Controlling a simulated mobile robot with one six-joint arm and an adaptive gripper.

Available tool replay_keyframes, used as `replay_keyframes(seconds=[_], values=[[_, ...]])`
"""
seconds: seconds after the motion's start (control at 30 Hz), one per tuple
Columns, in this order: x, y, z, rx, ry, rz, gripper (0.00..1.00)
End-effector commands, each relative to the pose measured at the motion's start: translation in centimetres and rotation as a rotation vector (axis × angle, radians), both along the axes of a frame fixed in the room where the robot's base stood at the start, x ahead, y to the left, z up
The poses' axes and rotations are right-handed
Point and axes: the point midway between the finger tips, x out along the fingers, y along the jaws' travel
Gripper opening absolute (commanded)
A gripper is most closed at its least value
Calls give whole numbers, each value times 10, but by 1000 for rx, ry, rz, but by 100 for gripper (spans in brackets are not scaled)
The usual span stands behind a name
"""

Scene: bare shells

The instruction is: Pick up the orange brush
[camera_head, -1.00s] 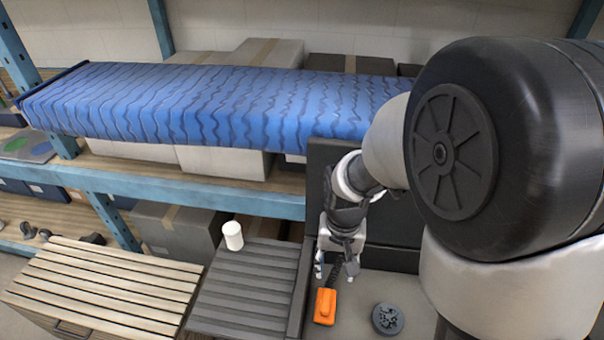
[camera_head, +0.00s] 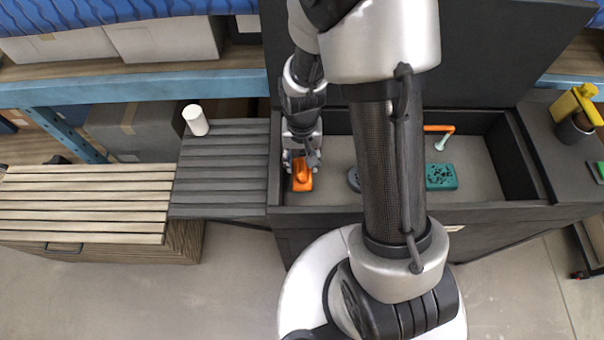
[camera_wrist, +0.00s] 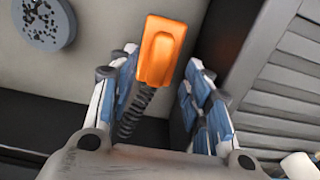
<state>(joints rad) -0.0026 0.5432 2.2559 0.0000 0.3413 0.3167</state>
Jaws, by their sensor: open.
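The orange brush (camera_head: 302,175) lies at the left end of the dark sink basin, beside the basin's left wall. In the wrist view its orange body (camera_wrist: 160,52) shows, with dark coiled bristles (camera_wrist: 134,108) running back between my fingers. My gripper (camera_head: 300,160) is at the brush, pointing down into the basin. In the wrist view my gripper (camera_wrist: 165,85) is open, with one blue-padded finger on each side of the brush. I cannot tell whether either finger touches it.
The basin (camera_head: 480,192) also holds a dark round scrubber (camera_head: 354,179), partly behind my arm, and a teal sponge (camera_head: 441,177). A grey slatted drainboard (camera_head: 225,170) with a white cup (camera_head: 195,120) adjoins on the left. A yellow item (camera_head: 575,103) stands at the right.

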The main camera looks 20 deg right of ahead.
Motion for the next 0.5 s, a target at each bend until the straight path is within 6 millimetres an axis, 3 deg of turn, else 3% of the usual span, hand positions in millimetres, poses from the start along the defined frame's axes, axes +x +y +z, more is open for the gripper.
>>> replay_keyframes(seconds=[0.3, 0.5], values=[[0, -1, -45, 0, 4, 0, 45], [1, -1, -50, 0, 1, 0, 45]])
